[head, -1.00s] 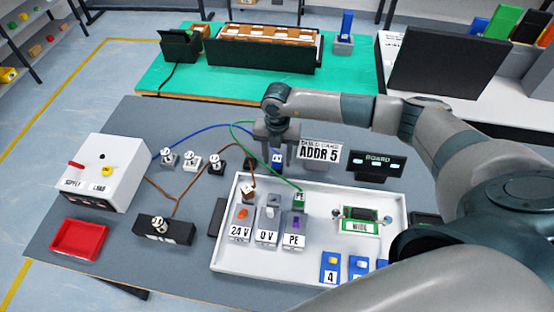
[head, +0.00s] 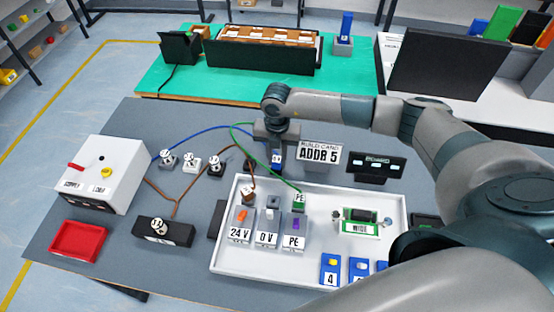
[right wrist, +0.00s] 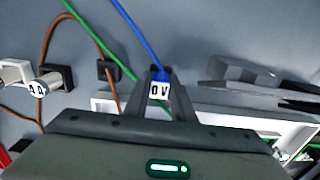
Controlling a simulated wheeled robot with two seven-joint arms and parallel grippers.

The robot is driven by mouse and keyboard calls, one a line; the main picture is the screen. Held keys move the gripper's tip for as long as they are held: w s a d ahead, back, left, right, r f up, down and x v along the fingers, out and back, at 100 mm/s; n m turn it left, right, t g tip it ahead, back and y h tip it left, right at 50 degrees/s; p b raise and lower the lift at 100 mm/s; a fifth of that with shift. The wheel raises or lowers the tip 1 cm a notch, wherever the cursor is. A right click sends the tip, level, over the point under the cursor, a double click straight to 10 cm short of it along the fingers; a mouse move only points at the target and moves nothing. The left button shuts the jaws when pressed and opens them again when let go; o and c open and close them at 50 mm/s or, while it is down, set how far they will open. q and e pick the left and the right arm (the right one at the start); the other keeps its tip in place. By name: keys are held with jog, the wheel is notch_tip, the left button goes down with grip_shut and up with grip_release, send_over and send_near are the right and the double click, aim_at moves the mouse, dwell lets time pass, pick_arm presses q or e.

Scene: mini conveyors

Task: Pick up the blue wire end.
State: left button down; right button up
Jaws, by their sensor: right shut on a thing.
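The blue wire end (head: 277,158) is a small blue block just behind the white tray (head: 222,250). In the right wrist view the wire end (right wrist: 159,88) carries a white "0 V" label, and the blue wire runs up from it. My right gripper (head: 275,152) points down with its fingers shut on the blue wire end. In the right wrist view my right gripper (right wrist: 160,76) has one finger on each side of the label. My left gripper is not in view.
The green wire's "PE" end (head: 299,203) and a brown wire end (head: 249,196) stand at the terminals in the tray. The "ADDR 5" card (head: 318,153) is close right of my gripper. A white supply box (head: 110,160) stands at the left.

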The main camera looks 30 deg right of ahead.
aim_at(278, 158)
jog(key=shift+r+b, duration=0.5)
jog(key=shift+r, duration=0.1)
notch_tip(278, 158, up, 2)
jog(key=shift+s+d+r+b, duration=0.1)
jog(key=shift+d+r+b, duration=0.1)
jog(key=shift+b, duration=0.5)
jog(key=s+d+r+b, duration=0.4)
jog(key=s+d+r, duration=0.2)
jog(key=s, duration=0.3)
jog(key=shift+s+d+r, duration=0.15)
jog(key=shift+s+r, duration=0.05)
jog(key=shift+r, duration=0.35)
